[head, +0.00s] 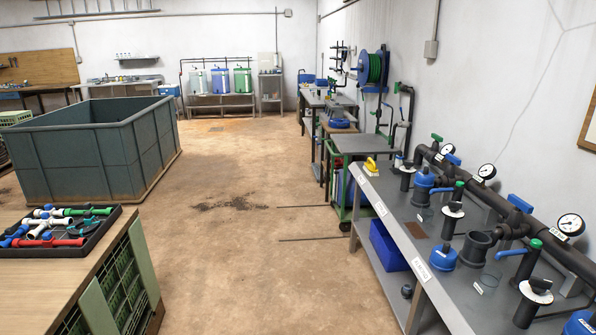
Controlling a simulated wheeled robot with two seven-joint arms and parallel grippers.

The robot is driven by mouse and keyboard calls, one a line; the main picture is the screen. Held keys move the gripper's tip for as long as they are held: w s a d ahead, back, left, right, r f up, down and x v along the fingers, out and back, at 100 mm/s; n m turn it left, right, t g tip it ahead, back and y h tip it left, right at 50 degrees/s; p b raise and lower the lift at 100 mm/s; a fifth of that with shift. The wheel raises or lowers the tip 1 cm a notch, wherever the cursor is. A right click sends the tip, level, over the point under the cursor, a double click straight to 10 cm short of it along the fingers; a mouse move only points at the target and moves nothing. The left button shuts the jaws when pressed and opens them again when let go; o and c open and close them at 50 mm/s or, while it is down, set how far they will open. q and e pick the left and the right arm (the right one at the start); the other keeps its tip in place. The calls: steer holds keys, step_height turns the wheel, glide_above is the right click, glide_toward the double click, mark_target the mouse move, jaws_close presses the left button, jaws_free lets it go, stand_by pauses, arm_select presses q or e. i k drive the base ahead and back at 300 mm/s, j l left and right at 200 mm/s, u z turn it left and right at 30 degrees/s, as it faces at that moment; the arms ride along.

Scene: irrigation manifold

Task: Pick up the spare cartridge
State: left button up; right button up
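I cannot tell for certain which thing is the spare cartridge; no part here is clearly a loose cartridge. On the grey bench (400,222) at the right stand an open black housing (476,250), a blue round cap (443,258) beside it and a blue-topped housing (423,187) farther back. A small flat brown piece (415,230) lies near the bench's front edge. A clear ring-like item (488,281) lies near the black housing. Another blue part (579,323) is cut off at the lower right corner. Neither of my grippers shows in the head view.
A black pipe manifold (515,222) with gauges (570,225) and valves runs along the bench's back. A yellow item (370,165) sits at its far end. A green cart (345,205) stands beyond. A tray of fittings (70,247) is at left. The floor between is open.

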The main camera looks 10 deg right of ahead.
mark_target(400, 159)
steer(key=i, duration=0.95)
steer(key=i+z, duration=0.1)
steer(key=i, duration=0.85)
steer(key=i+j+z, duration=0.15)
steer(key=i+z, duration=0.3)
steer(key=i+j+z, duration=0.25)
steer(key=i+z, duration=0.2)
steer(key=i+j+z, duration=0.6)
steer(key=j+z, duration=0.25)
